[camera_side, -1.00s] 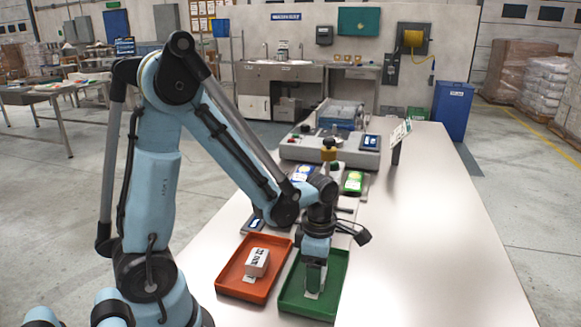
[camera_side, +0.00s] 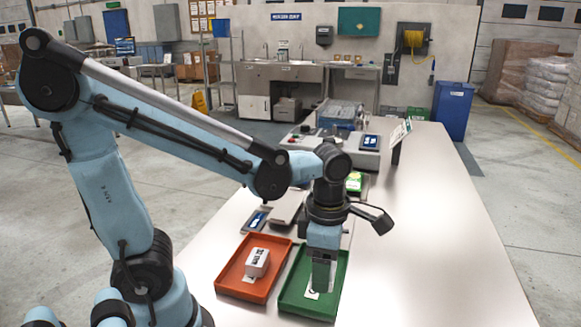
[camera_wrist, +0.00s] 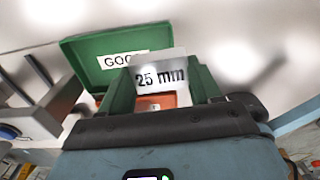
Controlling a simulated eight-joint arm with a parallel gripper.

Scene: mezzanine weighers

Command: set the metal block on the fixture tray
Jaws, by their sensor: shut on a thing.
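My gripper (camera_side: 321,288) points down over the green tray (camera_side: 290,300) on the light bench. In the wrist view its two fingers (camera_wrist: 162,90) are shut on a pale metal block (camera_wrist: 165,70) marked "25 mm". The block is mostly hidden by my fingers in the side view, and I cannot tell whether it touches the tray floor. The green tray also shows in the wrist view (camera_wrist: 82,50), with a "GOOD" label. I cannot tell which thing is the fixture tray.
An orange-red tray (camera_side: 229,283) stands just left of the green one and holds a pale labelled block (camera_side: 257,262). A small dark display unit (camera_side: 257,221) lies behind the trays. A grey machine (camera_side: 360,158) stands farther back. The bench's right side (camera_side: 430,250) is clear.

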